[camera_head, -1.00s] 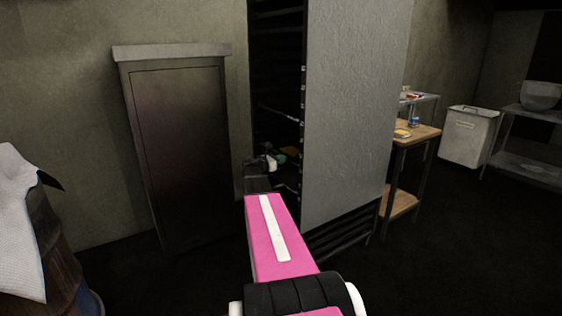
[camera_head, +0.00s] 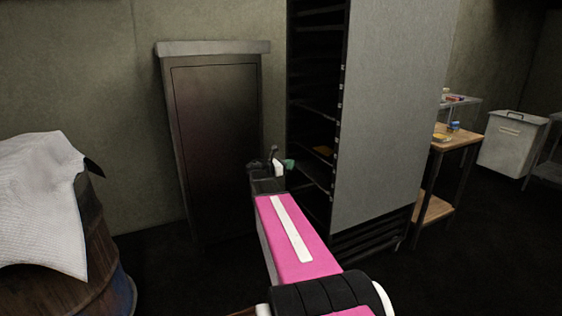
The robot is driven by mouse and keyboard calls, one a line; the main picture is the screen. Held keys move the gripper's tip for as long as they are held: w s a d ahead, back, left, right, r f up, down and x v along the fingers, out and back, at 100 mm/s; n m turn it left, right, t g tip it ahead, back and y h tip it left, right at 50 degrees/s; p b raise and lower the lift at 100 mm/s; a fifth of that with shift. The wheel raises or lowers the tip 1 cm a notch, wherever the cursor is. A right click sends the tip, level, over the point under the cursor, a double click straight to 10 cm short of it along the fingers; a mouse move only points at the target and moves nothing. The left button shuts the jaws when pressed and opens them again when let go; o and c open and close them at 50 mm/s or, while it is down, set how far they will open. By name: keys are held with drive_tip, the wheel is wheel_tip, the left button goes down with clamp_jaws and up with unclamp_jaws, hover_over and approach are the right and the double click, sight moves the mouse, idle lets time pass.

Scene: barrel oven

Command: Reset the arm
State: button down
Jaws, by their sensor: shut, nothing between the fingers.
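My pink arm (camera_head: 296,238) with a white strip reaches forward from the bottom of the head view. My gripper (camera_head: 279,163) is at its far end, small and dark. It is shut with nothing visible in it. It shows in front of the gap between the dark cabinet (camera_head: 215,140) and the tall rack (camera_head: 395,120). I cannot tell its distance from the rack.
A barrel (camera_head: 105,250) with a white cloth (camera_head: 40,200) over it stands at the left. A wooden table (camera_head: 460,143) with small items is right of the rack. A pale bin (camera_head: 513,145) stands farther right. Dark floor is clear at the lower right.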

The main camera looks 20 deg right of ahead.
drive_tip(key=s+a+f+m+y, duration=0.85)
drive_tip(key=s+a+f, duration=0.35)
drive_tip(key=a+f, duration=0.2)
drive_tip(key=s+a+f+m+y, duration=0.3)
drive_tip(key=s+a+m+y, duration=0.1)
drive_tip(key=a, duration=0.5)
drive_tip(key=s+a+f+m+y, duration=0.3)
drive_tip(key=s+a+m+y, duration=0.2)
drive_tip(key=s+a, duration=0.3)
drive_tip(key=shift+a+m+g, duration=0.3)
drive_tip(key=shift+a+m, duration=0.15)
drive_tip(key=shift+a, duration=0.45)
drive_tip(key=shift+f+y, duration=0.1)
drive_tip(key=shift+y, duration=0.15)
